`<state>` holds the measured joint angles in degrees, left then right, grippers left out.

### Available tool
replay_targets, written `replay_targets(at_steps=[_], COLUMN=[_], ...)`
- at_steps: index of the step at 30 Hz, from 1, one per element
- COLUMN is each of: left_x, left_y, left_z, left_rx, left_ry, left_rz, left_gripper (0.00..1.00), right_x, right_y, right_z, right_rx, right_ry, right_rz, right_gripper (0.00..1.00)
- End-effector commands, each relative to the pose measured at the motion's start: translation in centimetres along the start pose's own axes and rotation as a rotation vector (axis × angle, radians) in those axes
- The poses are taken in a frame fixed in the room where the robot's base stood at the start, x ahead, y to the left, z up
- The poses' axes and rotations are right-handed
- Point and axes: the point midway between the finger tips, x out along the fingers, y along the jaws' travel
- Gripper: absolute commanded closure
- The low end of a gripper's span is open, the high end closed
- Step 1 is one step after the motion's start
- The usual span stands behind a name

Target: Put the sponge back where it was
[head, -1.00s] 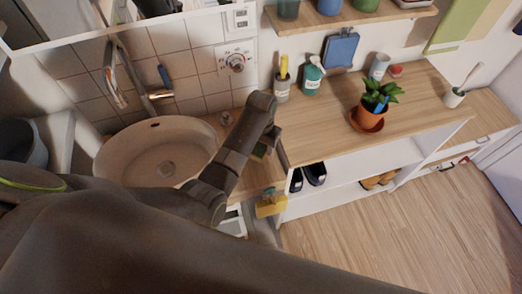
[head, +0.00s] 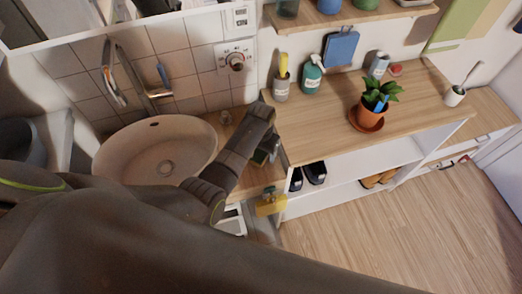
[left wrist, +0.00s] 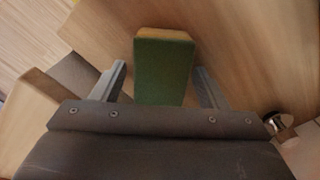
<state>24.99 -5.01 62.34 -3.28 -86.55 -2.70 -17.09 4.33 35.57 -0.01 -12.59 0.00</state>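The sponge (left wrist: 164,70), with a green face and a yellowish end, sits between the two fingers of my left gripper (left wrist: 160,75) in the left wrist view. A gap shows between the sponge and the left finger; the right finger is close beside it, and I cannot tell whether it touches. In the head view my left gripper (head: 268,150) is over the wooden counter right of the sink (head: 155,150), and the sponge there is mostly hidden by the gripper. Whether the sponge rests on the wood is unclear. My right gripper is not in view.
A yellow object (head: 270,203) is at the counter's front edge below the gripper. On the higher wooden top stand a grey cup (head: 281,88), a teal soap bottle (head: 311,76) and a potted plant (head: 370,112). A tap (head: 150,90) stands behind the sink.

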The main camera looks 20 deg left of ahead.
Motion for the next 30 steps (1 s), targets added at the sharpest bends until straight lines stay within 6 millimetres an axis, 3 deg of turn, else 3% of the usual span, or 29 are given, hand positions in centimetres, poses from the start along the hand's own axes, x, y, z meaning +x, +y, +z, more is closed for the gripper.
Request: replay_targets(at_steps=[11, 30], left_x=[-0.8, -11.4], left_y=[0.0, 0.0], left_z=[-0.1, -0.1], left_rx=[0.000, 0.001], left_ry=[0.002, 0.003], left_rz=[0.000, 0.000], left_gripper=[0.33, 0.33], right_x=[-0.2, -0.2], right_y=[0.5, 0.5], right_z=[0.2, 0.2], right_rx=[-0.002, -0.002], right_ry=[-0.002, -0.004], right_rz=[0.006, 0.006], right_gripper=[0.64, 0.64])
